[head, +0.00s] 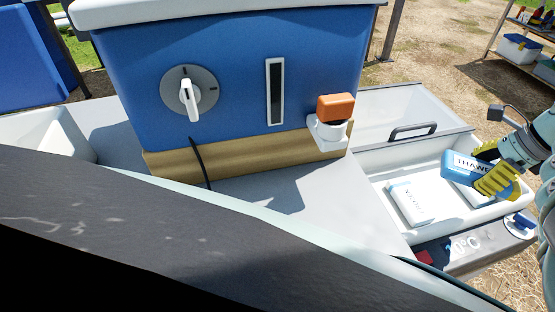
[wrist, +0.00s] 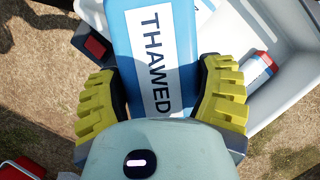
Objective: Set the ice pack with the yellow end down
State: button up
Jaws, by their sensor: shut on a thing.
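The ice pack (head: 461,164) is blue with a white label reading THAWED. A yellow patch shows at its right side in the head view, but I cannot tell it clearly from the yellow finger. My gripper (head: 489,164) is shut on the pack and holds it over the white open tray (head: 385,178) at the right. In the wrist view the pack (wrist: 162,50) lies between the two yellow ridged fingers of my gripper (wrist: 162,90); its near end is hidden by my gripper's body.
A white pack (head: 407,203) with a label lies in the tray, and another white pack (head: 477,192) lies partly beneath the held one. A blue cooler (head: 230,85) with a dial and an orange-topped fitting (head: 336,107) stands left. The grey surface before it has clear room.

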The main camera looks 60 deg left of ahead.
aim_at(468, 162)
jog(key=a+m, duration=0.1)
jog(key=a+f+m+t, duration=0.1)
jog(key=s+a+m, duration=0.1)
jog(key=shift+a+f+m+y, duration=0.2)
jog(key=shift+a+m+y, duration=0.1)
jog(key=shift+a+m, duration=0.1)
jog(key=a+m, duration=0.1)
jog(key=a+f+m+t, duration=0.1)
jog(key=m, duration=0.1)
jog(key=s+a+f+m+t, duration=0.1)
jog(key=a+m, duration=0.1)
jog(key=shift+f, duration=0.1)
jog(key=shift+a+m+t, duration=0.1)
jog(key=shift+m+t, duration=0.2)
